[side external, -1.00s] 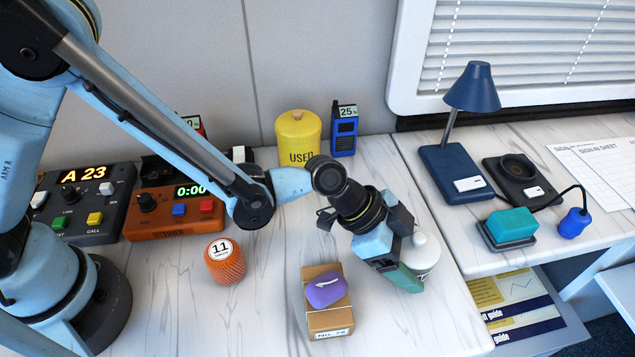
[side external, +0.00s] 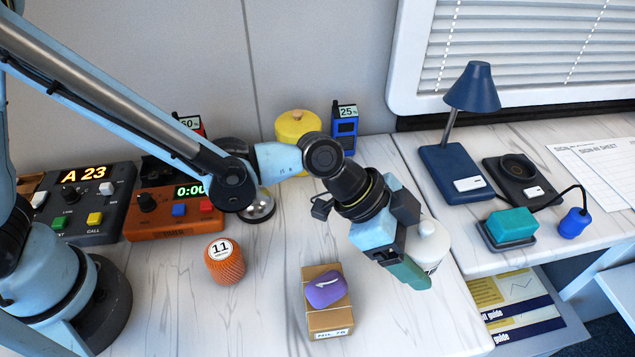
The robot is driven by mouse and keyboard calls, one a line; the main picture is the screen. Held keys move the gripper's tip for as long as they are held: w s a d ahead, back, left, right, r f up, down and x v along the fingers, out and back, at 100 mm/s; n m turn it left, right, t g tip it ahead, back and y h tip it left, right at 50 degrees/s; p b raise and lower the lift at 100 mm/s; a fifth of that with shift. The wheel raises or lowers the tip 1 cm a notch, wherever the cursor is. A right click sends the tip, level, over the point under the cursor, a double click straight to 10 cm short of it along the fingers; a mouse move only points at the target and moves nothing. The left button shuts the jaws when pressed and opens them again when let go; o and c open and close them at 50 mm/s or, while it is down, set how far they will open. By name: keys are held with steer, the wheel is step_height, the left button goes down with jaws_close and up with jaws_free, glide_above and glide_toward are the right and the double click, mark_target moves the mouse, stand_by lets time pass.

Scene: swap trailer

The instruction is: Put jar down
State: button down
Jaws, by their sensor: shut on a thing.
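The white jar (side external: 430,244) with a knobbed lid is right of the green fingers of my gripper (side external: 408,271). My gripper is shut on it, reaching down from the upper left. The near green finger hides part of the jar's left side, and the far finger is hidden. The jar looks upright. Dark marks show low on its front. I cannot tell whether its base touches the marble-patterned table (side external: 410,325).
A brown box (side external: 330,320) with a purple item (side external: 325,289) on it lies left of the jar. An orange ribbed container (side external: 224,264) stands farther left. A yellow canister (side external: 297,124) and blue radio (side external: 344,130) stand behind. The front right table is clear.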

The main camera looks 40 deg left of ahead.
steer(key=s+d+r, duration=0.2)
steer(key=s+r, duration=0.4)
steer(key=s, duration=0.3)
steer(key=w+a+f+n+t, duration=0.1)
steer(key=w+a+f, duration=0.1)
steer(key=w+a, duration=0.3)
steer(key=w+a+f+n+t+y, duration=0.1)
steer(key=w+a+f+n, duration=0.1)
steer(key=w+a, duration=0.3)
steer(key=w+a+f+n+t+y, duration=0.1)
steer(key=w+a+f, duration=0.1)
steer(key=w+a, duration=0.3)
steer(key=shift+w+f+n, duration=0.15)
steer(key=shift+w, duration=0.45)
steer(key=shift+w+f+n, duration=0.1)
steer(key=shift+w+n, duration=0.05)
steer(key=shift+w, duration=0.45)
steer(key=shift+w+a+f, duration=0.2)
steer(key=shift+w+f, duration=0.05)
steer(key=shift+w, duration=0.1)
steer(key=shift+f, duration=2)
steer(key=shift+f, duration=0.15)
jaws_free()
